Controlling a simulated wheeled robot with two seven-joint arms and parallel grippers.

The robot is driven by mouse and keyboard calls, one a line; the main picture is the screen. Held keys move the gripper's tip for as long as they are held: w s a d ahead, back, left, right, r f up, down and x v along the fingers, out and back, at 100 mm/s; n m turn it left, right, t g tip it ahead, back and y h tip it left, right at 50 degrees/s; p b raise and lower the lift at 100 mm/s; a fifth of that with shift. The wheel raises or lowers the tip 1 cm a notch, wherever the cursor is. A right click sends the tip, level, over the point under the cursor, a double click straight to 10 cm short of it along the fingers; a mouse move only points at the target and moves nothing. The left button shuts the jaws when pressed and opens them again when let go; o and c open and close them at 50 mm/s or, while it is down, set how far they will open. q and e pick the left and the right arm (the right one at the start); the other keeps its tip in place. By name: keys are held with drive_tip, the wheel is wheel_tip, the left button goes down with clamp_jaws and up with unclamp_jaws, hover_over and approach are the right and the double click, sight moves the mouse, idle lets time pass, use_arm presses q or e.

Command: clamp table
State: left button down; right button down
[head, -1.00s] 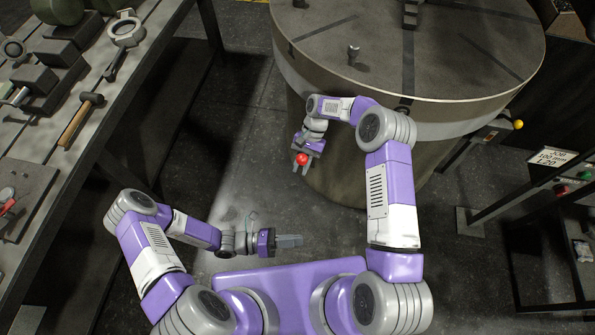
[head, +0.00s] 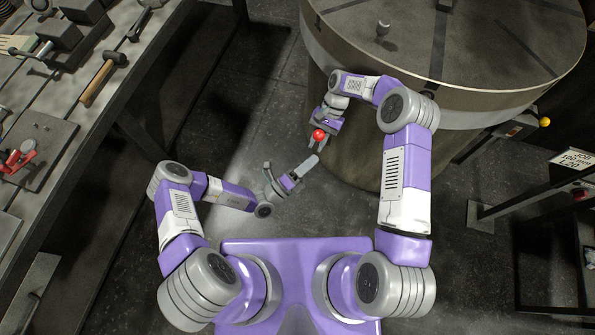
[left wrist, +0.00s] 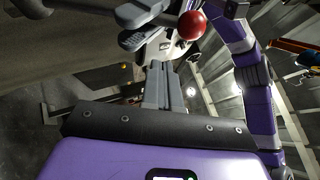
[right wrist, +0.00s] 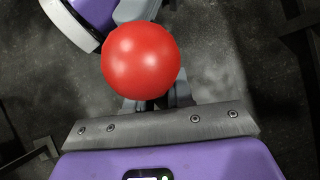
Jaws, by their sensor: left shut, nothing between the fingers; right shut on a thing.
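The large round table (head: 345,50) stands at the top right with a dull metal top and a pale band around its side. A red ball knob (head: 319,134) is at its near left side, low against the drum. My right gripper (head: 317,143) is shut at the knob; its fingers are mostly hidden behind the ball in the right wrist view (right wrist: 141,60). My left gripper (head: 306,167) is shut and empty, just below the knob. In the left wrist view its fingers (left wrist: 163,84) point toward the red ball (left wrist: 192,25), apart from it.
A workbench (head: 60,200) with a hammer (head: 103,80) and a red tool (head: 18,162) runs along the left. Floor between bench and table is clear.

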sight(320, 139)
use_arm(q)
drive_tip(key=shift+w+d+r, duration=0.15)
drive_tip(key=shift+w+r, duration=0.2)
drive_tip(key=shift+w, duration=0.35)
drive_tip(key=shift+w+d+r, duration=0.2)
drive_tip(key=shift+w+r, duration=0.1)
drive_tip(key=shift+w, duration=0.4)
drive_tip(key=shift+w+d+r, duration=0.15)
drive_tip(key=shift+w+r, duration=0.2)
drive_tip(key=shift+w, duration=0.35)
use_arm(e)
drive_tip(key=shift+w, duration=0.1)
